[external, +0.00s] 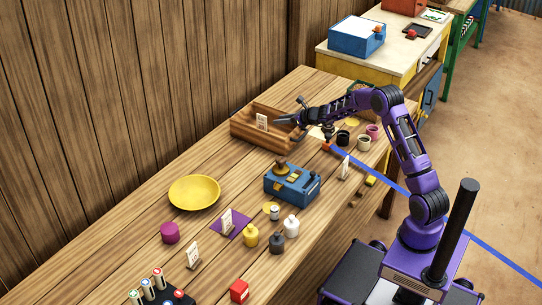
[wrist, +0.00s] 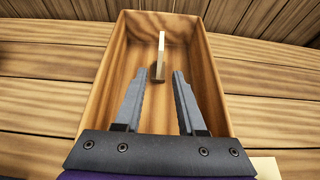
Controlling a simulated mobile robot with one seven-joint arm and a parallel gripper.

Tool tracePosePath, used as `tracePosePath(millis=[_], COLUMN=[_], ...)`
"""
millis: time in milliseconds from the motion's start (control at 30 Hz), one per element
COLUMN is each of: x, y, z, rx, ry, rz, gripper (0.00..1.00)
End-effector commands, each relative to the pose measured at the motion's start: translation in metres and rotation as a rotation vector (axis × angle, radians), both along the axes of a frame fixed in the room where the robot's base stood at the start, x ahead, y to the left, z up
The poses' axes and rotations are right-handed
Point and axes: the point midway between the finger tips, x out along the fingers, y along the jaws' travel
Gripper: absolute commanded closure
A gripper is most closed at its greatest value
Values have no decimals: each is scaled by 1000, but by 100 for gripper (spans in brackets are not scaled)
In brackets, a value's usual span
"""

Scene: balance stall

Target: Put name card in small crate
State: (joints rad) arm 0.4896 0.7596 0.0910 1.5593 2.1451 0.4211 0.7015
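The small crate (external: 262,139) is an open wooden box on the table by the back wall; its wall also fills the wrist view (wrist: 208,75). A white name card (external: 261,122) stands upright inside it. In the wrist view the card (wrist: 161,47) shows edge-on on a dark foot, towards the crate's far end. My gripper (external: 281,119) reaches over the crate from the right. Its two fingers (wrist: 159,73) are apart with nothing held between them; the card is just beyond the tips and looks clear of them.
Other cards stand at the purple mat (external: 245,226), near the front left (external: 193,256) and at the right edge (external: 345,168). A blue balance box (external: 292,185), yellow bowl (external: 194,193), several bottles and cups stand about. The table between bowl and crate is clear.

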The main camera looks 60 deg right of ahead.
Motion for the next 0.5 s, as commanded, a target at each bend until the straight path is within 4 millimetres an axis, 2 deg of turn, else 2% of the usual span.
tracePosePath(millis=[200,500], x=[-19,-21], y=[-1,-1], z=[9,10], rx=[0,0], ry=[0,0], rz=[-1,-1], gripper=[61,61])
